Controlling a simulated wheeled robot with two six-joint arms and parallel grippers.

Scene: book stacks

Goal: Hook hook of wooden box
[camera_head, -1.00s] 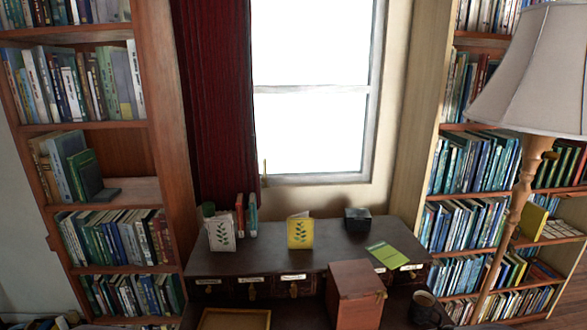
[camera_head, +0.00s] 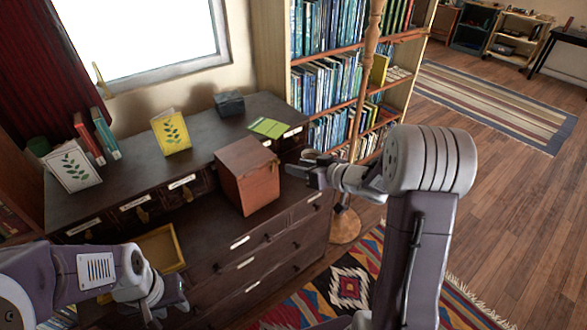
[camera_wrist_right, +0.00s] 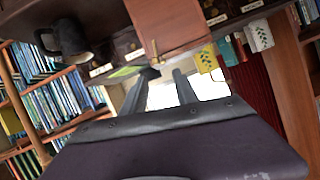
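The wooden box (camera_head: 247,177) is reddish brown and stands with its lid down on the dark desk in the head view. It also shows in the right wrist view (camera_wrist_right: 168,22), where a small brass hook (camera_wrist_right: 155,50) hangs at its edge. I cannot tell whether the hook is fastened. My right gripper (camera_head: 299,168) is just right of the box, apart from it. In the right wrist view its two fingers (camera_wrist_right: 160,82) are spread with nothing between them. My left gripper (camera_head: 168,306) is low at the left, in front of the desk; its opening is unclear.
A dark mug (camera_wrist_right: 70,40) stands near the box in the right wrist view. A yellow card (camera_head: 171,132), a green booklet (camera_head: 268,127) and a dark small box (camera_head: 229,103) are on the desk top. A yellow-framed tray (camera_head: 160,250) lies lower left. A lamp pole (camera_head: 366,70) stands behind my right arm.

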